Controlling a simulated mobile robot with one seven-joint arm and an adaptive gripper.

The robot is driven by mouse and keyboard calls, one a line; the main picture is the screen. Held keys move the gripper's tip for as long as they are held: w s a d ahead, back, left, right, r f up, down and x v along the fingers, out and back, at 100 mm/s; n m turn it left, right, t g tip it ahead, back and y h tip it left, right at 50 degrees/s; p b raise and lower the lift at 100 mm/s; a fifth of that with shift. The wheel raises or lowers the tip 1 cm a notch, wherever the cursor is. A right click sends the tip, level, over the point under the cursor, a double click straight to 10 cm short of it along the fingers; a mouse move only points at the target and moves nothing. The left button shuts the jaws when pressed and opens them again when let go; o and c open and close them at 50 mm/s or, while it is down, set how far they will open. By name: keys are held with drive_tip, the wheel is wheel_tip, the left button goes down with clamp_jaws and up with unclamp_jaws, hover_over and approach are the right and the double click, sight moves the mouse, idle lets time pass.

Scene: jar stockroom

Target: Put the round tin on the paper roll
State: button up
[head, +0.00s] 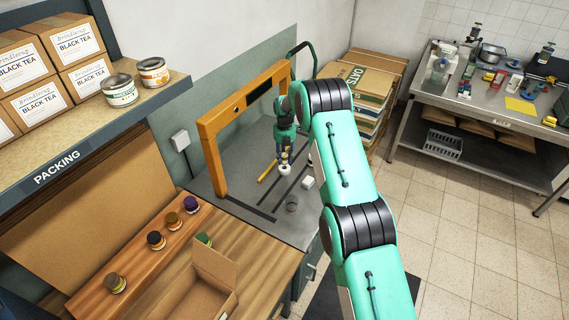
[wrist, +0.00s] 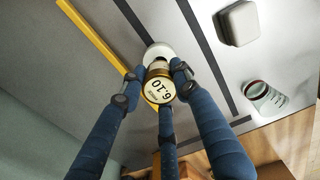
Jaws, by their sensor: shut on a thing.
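My gripper (wrist: 157,84) has blue fingers shut around a small round tin (wrist: 161,93) with a gold rim and a pale top with dark print. A white round thing (wrist: 156,50), which looks like the paper roll, shows just past the tin in the wrist view. The tin overlaps it there, and I cannot tell whether they touch. In the head view my gripper (head: 284,156) points down over the grey worktop, with the white roll (head: 285,170) right under it. The tin is mostly hidden by the fingers in the head view.
A white box (head: 307,182) and a small glass or cup (head: 291,206) stand nearby on the worktop. A yellow bar (head: 267,171) lies to the left. An orange frame (head: 212,160) arches over the worktop. Several dark-lidded jars and an open carton (head: 208,279) are on the wooden bench.

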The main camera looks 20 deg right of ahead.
sight(285, 163)
drive_tip(key=shift+f, duration=1.75)
drive_tip(key=shift+f, duration=0.2)
drive_tip(key=o, duration=1.2)
drive_tip(key=shift+c, duration=0.2)
drive_tip(key=shift+r, duration=0.15)
wheel_tip(285, 163, up, 12)
drive_tip(key=shift+f, duration=0.1)
